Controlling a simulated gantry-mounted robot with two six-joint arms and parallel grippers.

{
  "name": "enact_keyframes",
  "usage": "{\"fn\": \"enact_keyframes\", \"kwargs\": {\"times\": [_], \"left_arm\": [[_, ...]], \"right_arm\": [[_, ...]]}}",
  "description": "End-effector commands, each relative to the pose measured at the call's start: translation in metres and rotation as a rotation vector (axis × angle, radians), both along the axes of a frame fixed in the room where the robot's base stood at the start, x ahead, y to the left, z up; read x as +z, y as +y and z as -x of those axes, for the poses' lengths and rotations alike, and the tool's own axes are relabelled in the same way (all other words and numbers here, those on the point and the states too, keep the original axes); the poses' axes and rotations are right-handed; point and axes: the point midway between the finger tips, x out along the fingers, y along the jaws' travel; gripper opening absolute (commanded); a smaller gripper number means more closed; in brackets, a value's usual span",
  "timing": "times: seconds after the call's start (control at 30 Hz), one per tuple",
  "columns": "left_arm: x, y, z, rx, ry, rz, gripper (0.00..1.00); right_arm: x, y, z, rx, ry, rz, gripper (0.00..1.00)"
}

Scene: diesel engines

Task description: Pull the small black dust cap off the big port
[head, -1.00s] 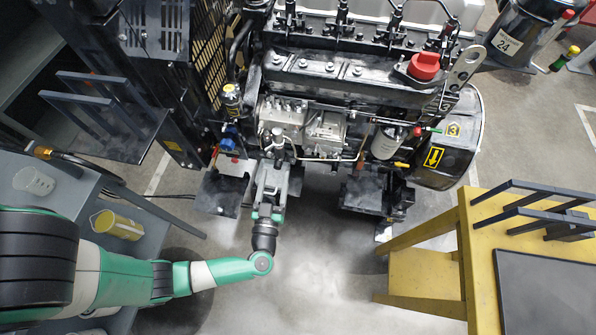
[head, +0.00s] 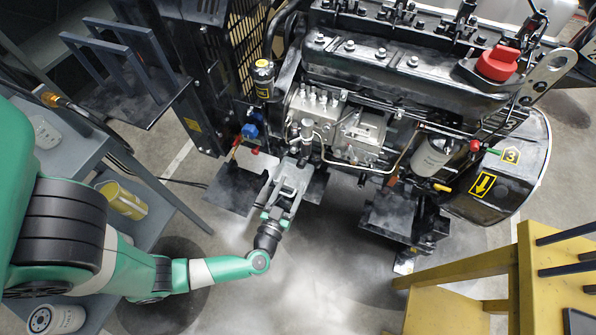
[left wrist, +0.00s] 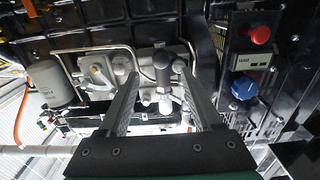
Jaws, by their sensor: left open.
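The diesel engine (head: 400,80) fills the upper part of the head view. My left gripper (head: 297,160) is in front of its silver pump block (head: 318,108), with its fingers pointing at the engine. In the left wrist view the two fingers of the left gripper (left wrist: 160,78) are apart. A small dark cylindrical piece (left wrist: 163,68), which looks like the black dust cap, shows between them, with silver fittings around it. I cannot tell whether a finger touches it. The port behind it is mostly hidden. My right gripper is in neither view.
A blue knob (left wrist: 243,86) and a red button (left wrist: 260,34) are on the panel right of the fingers. A white filter canister (left wrist: 50,84) hangs at the left. Grey shelving (head: 160,215) and a yellow table (head: 535,270) flank the open floor.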

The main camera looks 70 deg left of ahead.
Motion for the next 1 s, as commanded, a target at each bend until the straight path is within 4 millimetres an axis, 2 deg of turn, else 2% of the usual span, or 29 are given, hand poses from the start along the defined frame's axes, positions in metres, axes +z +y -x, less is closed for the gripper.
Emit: {"fn": "enact_keyframes", "kwargs": {"times": [0.13,0.5,1.0], "left_arm": [[-0.002,0.015,-0.011,0.006,-0.003,-0.003,0.66],[0.001,0.043,-0.038,0.001,-0.002,-0.002,0.66],[0.000,0.049,-0.044,-0.001,-0.001,-0.002,0.66]], "right_arm": [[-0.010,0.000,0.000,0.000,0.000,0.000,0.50],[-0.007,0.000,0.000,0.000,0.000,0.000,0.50],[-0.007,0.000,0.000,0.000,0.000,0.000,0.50]]}}
